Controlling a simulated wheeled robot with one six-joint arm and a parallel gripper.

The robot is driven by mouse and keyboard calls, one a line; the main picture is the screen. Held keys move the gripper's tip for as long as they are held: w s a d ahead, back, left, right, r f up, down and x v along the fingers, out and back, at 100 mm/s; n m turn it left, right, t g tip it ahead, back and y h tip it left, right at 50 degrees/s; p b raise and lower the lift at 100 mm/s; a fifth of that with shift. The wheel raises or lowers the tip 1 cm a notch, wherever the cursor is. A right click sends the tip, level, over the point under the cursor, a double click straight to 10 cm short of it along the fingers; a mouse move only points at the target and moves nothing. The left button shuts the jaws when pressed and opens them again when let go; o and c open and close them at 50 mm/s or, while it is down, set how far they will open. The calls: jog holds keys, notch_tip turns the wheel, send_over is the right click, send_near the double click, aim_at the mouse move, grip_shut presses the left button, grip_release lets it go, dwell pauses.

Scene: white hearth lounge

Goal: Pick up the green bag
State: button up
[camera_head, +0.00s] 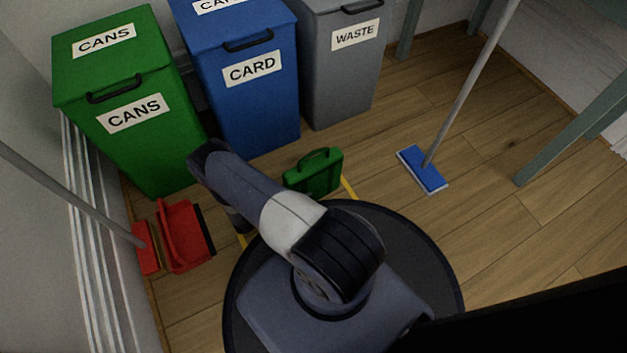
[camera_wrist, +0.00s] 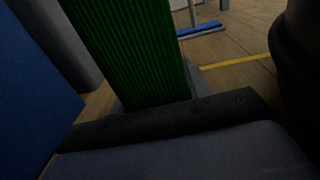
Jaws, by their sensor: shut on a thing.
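The green bag (camera_head: 313,173) has a handle on top and shows just right of my arm in the head view, in front of the blue bin. In the wrist view the bag (camera_wrist: 132,50) is a large ribbed green face rising from between the grey fingertips of my gripper (camera_wrist: 158,98). My gripper is shut on the bag. In the head view my own arm hides the gripper and its contact with the bag. I cannot tell whether the bag touches the floor.
A green CANS bin (camera_head: 140,140), a blue CARD bin (camera_head: 250,115) and a grey WASTE bin (camera_head: 345,75) stand behind. A red dustpan (camera_head: 183,238) lies at left. A blue mop (camera_head: 422,170) and table legs (camera_head: 570,128) stand at right, with open wooden floor between.

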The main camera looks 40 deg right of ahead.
aim_at(298, 175)
jog(key=shift+c, duration=1)
notch_tip(298, 175, up, 10)
jog(key=p, duration=0.4)
jog(key=shift+p, duration=0.4)
